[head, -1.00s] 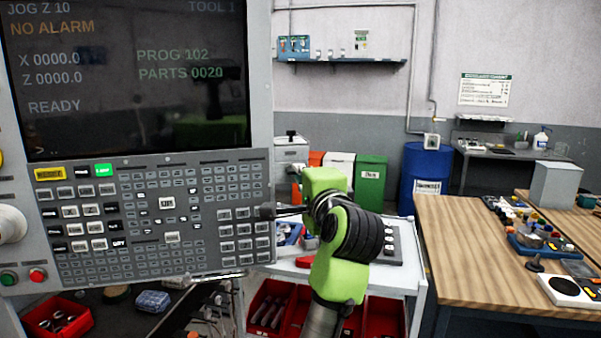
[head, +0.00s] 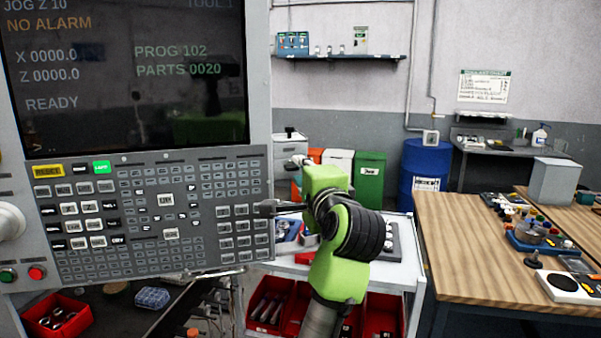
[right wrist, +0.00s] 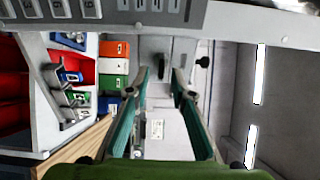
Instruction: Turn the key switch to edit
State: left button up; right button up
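The grey control panel (head: 130,262) with its dark screen (head: 120,115) and rows of keys fills the left of the head view. I cannot make out a key switch in either view. My right gripper (head: 264,208) is at the panel's right edge in the head view, its fingers pointing left, small and partly hard to read. In the right wrist view, my right gripper (right wrist: 162,74) shows two teal-padded fingers spread apart with nothing between them. The panel's lower keys and edge (right wrist: 240,22) lie across the top there, beyond the fingertips. My left gripper is out of view.
A white cart (head: 405,272) with red bins stands below my right arm. A wooden bench (head: 470,270) is at the right, and a blue drum (head: 425,172) and a green bin (head: 369,180) are behind. A red tray (head: 38,325) is below the panel.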

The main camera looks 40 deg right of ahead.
jog(key=v, duration=0.7)
dwell(0.4)
